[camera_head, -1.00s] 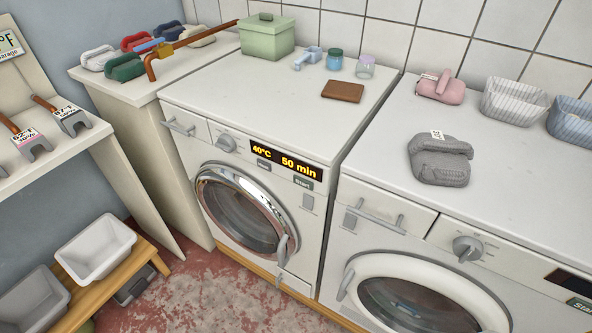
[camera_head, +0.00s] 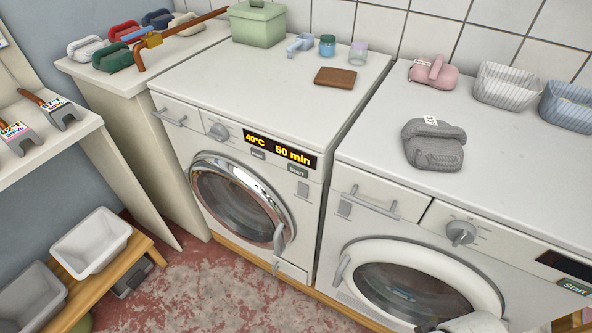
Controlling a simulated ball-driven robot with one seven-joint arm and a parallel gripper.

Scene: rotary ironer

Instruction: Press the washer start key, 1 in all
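Two front-loading machines stand side by side. The left machine (camera_head: 255,95) has a chrome-ringed door and a lit display (camera_head: 279,149) reading 40°C and 50 min. Its Start key (camera_head: 297,171) is a small grey-green key below the display's right end. The right machine (camera_head: 385,206) has a white-ringed door, and its larger green Start key (camera_head: 574,287) is near the right edge, below a dark display (camera_head: 565,262). No label tells which machine is the washer. A pale rounded part, probably my arm, shows at the bottom edge; no gripper fingers can be made out.
A grey knitted bundle (camera_head: 433,146), a pink bundle (camera_head: 432,72) and baskets (camera_head: 510,85) lie on the right machine. A green box (camera_head: 257,24), jars and a brown block (camera_head: 335,77) are on the left one.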

